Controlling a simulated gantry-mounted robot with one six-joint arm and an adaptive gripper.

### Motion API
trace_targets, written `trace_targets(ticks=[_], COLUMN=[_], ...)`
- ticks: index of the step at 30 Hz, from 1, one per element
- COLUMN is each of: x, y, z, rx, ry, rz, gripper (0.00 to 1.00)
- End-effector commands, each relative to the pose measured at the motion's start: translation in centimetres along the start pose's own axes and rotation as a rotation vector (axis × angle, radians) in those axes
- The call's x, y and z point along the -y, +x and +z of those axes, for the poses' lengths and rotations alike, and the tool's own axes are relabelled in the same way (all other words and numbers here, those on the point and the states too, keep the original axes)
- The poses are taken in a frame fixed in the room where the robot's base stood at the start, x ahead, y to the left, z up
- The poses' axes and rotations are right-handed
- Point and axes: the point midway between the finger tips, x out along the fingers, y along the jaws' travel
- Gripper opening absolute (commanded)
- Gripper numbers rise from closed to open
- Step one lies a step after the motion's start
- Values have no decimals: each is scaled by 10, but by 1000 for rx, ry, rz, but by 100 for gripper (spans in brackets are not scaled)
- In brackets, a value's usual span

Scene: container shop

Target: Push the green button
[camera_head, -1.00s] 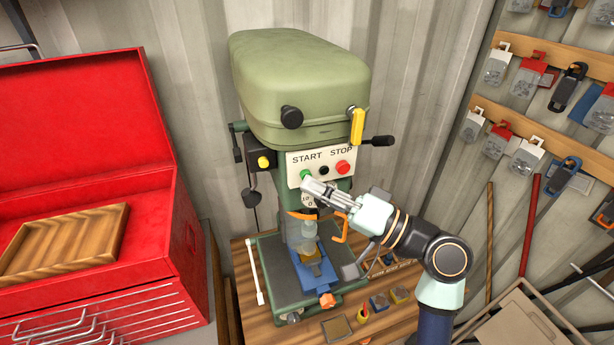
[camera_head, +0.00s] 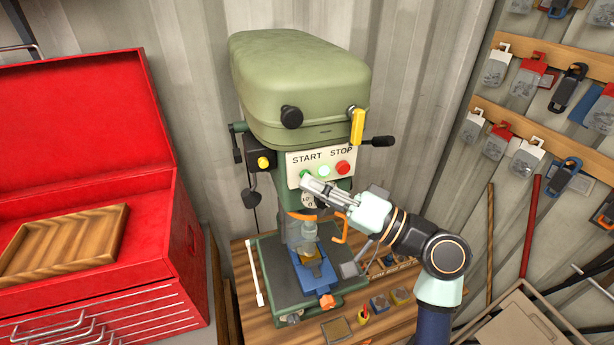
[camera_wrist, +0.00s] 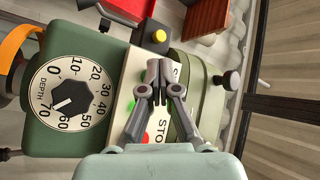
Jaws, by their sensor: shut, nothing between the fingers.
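The green button (camera_head: 305,174) is on the white START/STOP panel (camera_head: 323,158) of the green drill press, below the word START. The tip of my gripper (camera_head: 304,184) is shut and empty. It overlaps the lower edge of the button in the head view and appears to be pressed against it. The red button (camera_head: 342,167) is to the right, and a pale lit indicator (camera_head: 323,171) sits between them.
The drill press head (camera_head: 300,85) overhangs the panel. A depth dial (camera_wrist: 70,97) is near the fingers. A red toolbox (camera_head: 80,180) stands at left; tools hang on the right wall.

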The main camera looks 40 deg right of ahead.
Motion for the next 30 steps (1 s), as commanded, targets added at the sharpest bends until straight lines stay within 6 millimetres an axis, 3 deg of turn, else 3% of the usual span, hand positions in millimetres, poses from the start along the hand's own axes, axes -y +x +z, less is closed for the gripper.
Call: trace_targets(ticks=[19, 30], x=[9, 27], y=[-13, -38], z=[9, 27], rx=[0, -1], ry=[0, 1], rz=[0, 2], gripper=[0, 0])
